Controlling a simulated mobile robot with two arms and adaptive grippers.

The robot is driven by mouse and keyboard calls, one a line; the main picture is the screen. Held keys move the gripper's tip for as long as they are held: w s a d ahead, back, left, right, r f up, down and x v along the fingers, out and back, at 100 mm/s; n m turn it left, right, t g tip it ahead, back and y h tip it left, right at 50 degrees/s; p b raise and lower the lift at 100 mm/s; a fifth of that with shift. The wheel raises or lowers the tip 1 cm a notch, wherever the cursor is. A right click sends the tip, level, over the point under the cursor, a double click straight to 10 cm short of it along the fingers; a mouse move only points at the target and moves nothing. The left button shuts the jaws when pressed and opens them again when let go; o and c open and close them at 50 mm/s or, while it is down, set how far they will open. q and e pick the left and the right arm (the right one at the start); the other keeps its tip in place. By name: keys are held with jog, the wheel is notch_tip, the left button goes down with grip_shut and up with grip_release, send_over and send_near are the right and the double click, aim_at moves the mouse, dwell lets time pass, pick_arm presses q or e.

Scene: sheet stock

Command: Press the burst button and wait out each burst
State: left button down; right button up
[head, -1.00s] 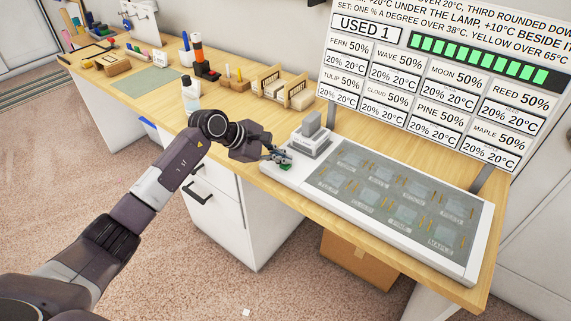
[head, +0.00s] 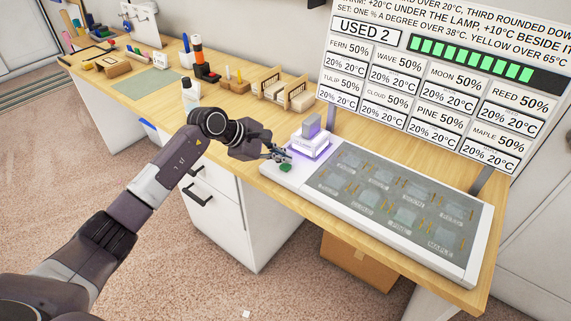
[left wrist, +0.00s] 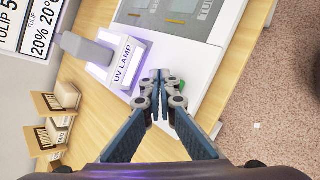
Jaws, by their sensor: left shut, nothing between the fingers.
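The green burst button (head: 286,168) sits on the left end of the white panel (head: 383,261); in the left wrist view the button (left wrist: 182,86) is partly behind the fingers. My left gripper (head: 284,157) is shut and empty, its tips just above and beside the button, apparently apart from it. Its closed tips (left wrist: 156,76) also show in the left wrist view. The UV lamp (head: 311,127) behind the button glows purple at its base; its label reads UV LAMP (left wrist: 122,63). The board (head: 367,30) reads USED 2, each listed name showing 50% and 20% 20°C. My right gripper is out of view.
The panel's dark window (head: 350,158) covers several labelled plates. On the wooden desk (head: 237,106), a card holder (head: 268,87), a white bottle (head: 190,92) and pen stands are to the left. A cardboard box (head: 358,266) is under the desk.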

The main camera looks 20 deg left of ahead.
aim_at(284, 166)
pick_arm(q)
jog(key=shift+r, duration=0.1)
jog(key=shift+r+p, duration=1.15)
jog(key=shift+r, duration=1.4)
